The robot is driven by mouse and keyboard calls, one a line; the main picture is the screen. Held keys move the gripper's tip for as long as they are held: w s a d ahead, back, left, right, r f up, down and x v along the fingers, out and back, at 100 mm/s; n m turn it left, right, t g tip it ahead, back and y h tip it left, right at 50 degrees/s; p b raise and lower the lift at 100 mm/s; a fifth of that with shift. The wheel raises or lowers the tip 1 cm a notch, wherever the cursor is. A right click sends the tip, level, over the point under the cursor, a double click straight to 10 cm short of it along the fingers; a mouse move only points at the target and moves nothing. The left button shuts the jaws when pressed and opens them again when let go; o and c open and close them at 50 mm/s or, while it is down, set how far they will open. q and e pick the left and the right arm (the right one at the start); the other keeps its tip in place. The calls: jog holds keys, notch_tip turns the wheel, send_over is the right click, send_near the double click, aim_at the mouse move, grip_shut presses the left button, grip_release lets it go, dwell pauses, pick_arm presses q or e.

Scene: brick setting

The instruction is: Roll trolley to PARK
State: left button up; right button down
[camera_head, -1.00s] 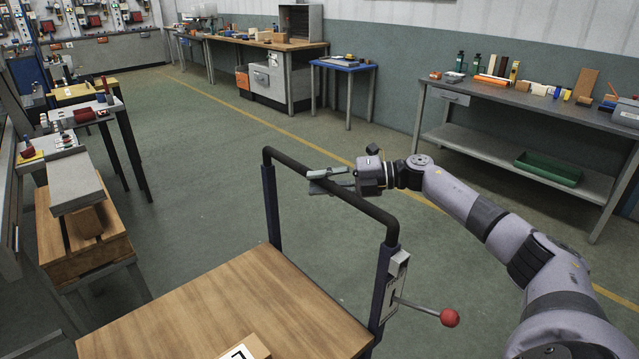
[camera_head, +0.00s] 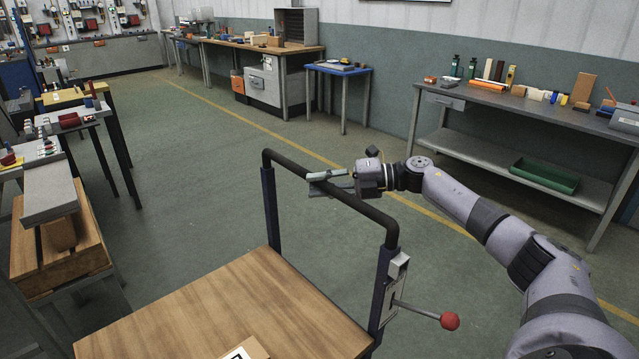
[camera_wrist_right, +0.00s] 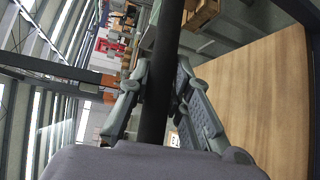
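The trolley has a wooden deck (camera_head: 210,310) and a black handle bar (camera_head: 300,167) on two dark uprights. The bar also shows in the right wrist view (camera_wrist_right: 160,90), running between the fingers. A red-knobbed lever (camera_head: 449,320) sticks out from its right upright. My right gripper (camera_head: 330,183) is shut around the handle bar, one finger on each side (camera_wrist_right: 160,85). A box with a white, black-marked label (camera_head: 245,350) lies on the deck, cut off by the bottom edge. My left gripper is out of view. No PARK marking is visible.
A grey workbench with a shelf (camera_head: 560,115) stands at the right wall, a blue-edged table (camera_head: 340,69) at the back. Green floor (camera_head: 190,190) with a yellow line is clear ahead.

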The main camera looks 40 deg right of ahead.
jog(key=c, duration=1.6)
grip_release()
jog(key=shift+d, duration=0.35)
jog(key=shift+o, duration=0.8)
jog(key=shift+a, duration=0.1)
jog(key=v, duration=1.2)
